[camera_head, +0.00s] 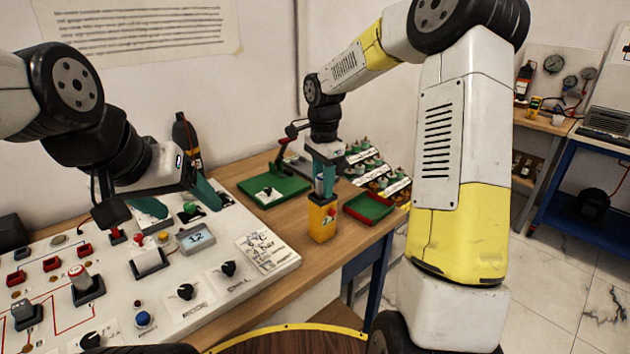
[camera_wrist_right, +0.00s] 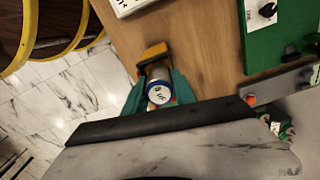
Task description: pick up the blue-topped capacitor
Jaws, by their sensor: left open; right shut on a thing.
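The capacitor is a small silver can with a blue-rimmed, marked white top (camera_wrist_right: 163,92) in the right wrist view. In the head view its side (camera_head: 320,186) shows between the teal fingers of my right gripper (camera_head: 324,178). My right gripper (camera_wrist_right: 160,95) is shut on it. The can is upright, directly over a yellow block (camera_head: 322,220) on the wooden bench; I cannot tell whether it still touches or sits in the block. My left gripper (camera_head: 178,202) is open and empty above the white control panel, its two teal fingers spread apart.
The control panel (camera_head: 215,285) with knobs, switches and a small display fills the left. A green board (camera_head: 274,191) with a red-handled lever lies behind the block. A red and green tray (camera_head: 369,208) and a rack of small parts (camera_head: 377,172) stand right of it, near the bench edge.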

